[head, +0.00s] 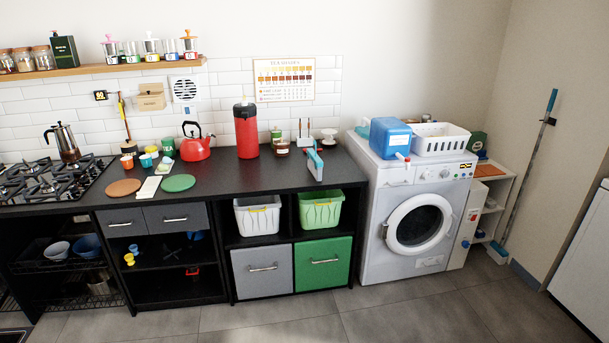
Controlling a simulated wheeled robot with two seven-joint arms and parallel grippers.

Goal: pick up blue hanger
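I cannot make out a clear hanger shape in the head view. A small blue thing (195,235) shows in the dark open shelf under the grey drawers; it is too small to tell what it is. A teal and white thing (315,162) stands at the right end of the black counter, and I cannot tell what it is either. Neither of my grippers is in view.
The black counter (225,185) holds a red kettle (195,147), a red flask (246,131) and several cups. A gas hob (45,182) is at left. A washing machine (400,180) at right bears a blue canister (391,138) and a white basket (440,140). The floor in front is clear.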

